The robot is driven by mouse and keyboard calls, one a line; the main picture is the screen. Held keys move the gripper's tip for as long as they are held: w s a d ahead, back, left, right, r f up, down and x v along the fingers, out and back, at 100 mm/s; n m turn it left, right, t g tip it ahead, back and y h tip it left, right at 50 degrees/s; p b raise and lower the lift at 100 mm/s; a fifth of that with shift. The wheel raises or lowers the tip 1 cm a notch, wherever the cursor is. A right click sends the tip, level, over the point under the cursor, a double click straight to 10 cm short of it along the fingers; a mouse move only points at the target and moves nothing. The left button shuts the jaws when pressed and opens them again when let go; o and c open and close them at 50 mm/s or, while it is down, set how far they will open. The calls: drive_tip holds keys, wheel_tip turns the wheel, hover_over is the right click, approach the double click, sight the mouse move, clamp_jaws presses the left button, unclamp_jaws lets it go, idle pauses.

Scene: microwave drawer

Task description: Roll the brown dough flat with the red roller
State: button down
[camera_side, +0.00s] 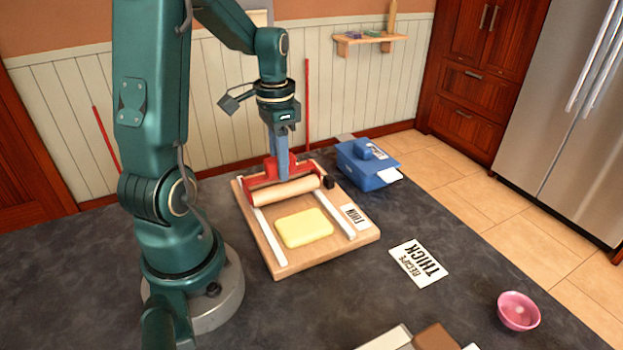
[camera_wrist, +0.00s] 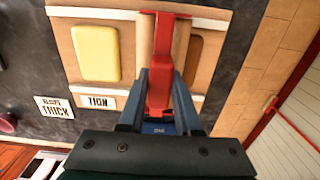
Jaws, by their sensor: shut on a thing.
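My gripper (camera_side: 281,152) is shut on the red handle of the roller (camera_side: 286,190), which has a pale wooden cylinder and lies across the far part of a wooden board (camera_side: 290,264). In the wrist view the gripper (camera_wrist: 160,95) grips the red handle (camera_wrist: 162,50) from both sides.
White rails (camera_side: 270,237) run along both sides of the board. A THIN card (camera_side: 354,215) lies on it. A blue box (camera_side: 366,166) stands behind right. A THICK card (camera_side: 419,262), pink bowl (camera_side: 518,311) and brown block (camera_side: 437,337) lie on the dark counter.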

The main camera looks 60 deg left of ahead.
drive_tip(key=shift+r, duration=0.1)
wheel_tip(320, 180, up, 6)
drive_tip(key=a, duration=0.2)
drive_tip(key=shift+a, duration=0.4)
idle(0.4)
idle(0.5)
